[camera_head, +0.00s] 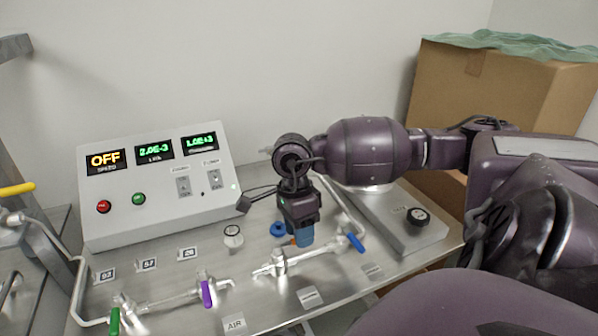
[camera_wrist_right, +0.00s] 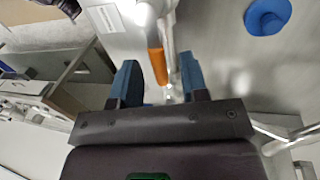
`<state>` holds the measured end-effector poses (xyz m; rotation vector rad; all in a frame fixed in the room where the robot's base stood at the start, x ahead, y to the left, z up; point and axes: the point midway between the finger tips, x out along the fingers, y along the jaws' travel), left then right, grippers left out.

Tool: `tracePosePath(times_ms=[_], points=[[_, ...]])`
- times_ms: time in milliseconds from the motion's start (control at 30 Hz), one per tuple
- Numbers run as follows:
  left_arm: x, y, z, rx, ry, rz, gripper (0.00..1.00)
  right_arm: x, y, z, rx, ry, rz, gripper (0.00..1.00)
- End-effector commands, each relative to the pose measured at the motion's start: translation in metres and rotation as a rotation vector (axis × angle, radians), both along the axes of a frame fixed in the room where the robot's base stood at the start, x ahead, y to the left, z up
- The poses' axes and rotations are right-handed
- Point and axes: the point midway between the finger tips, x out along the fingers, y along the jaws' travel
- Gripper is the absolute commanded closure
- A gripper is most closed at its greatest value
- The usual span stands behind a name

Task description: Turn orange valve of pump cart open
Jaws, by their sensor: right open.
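The orange valve handle (camera_wrist_right: 158,66) shows in the right wrist view. It lies along a shiny metal pipe, in the gap between my right gripper's blue fingers and nearer the left one. My right gripper (camera_wrist_right: 160,80) is open, and no finger visibly touches the handle. In the head view my right gripper (camera_head: 303,236) points down over the pump cart's metal top (camera_head: 262,212). It hides most of the orange handle there; only a small orange bit shows beside the fingers. My left gripper is not in view.
A blue handle (camera_head: 356,242) lies just right of my right gripper, and a blue round knob (camera_head: 278,229) just left. Purple (camera_head: 207,293) and green (camera_head: 115,321) handles are further left. A control box (camera_head: 160,185) reading OFF stands behind. A cardboard box (camera_head: 490,100) is back right.

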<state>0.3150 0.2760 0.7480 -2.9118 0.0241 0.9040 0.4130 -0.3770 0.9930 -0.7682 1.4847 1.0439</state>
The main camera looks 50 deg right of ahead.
Motion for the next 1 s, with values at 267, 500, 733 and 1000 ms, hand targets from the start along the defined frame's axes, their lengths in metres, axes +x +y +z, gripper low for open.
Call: tracePosePath(times_ms=[267,500,733,1000], points=[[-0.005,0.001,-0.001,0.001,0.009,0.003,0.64,0.007,-0.003,0.036,-0.002,-0.005,0.0,0.59],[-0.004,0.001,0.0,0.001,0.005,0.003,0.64,0.015,-0.007,0.078,-0.002,-0.005,0.0,0.59],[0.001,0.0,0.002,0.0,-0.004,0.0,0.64,0.019,-0.008,0.101,-0.001,-0.003,0.0,0.59],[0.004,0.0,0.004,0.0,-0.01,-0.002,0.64,0.019,-0.009,0.105,-0.001,-0.002,0.0,0.59]])
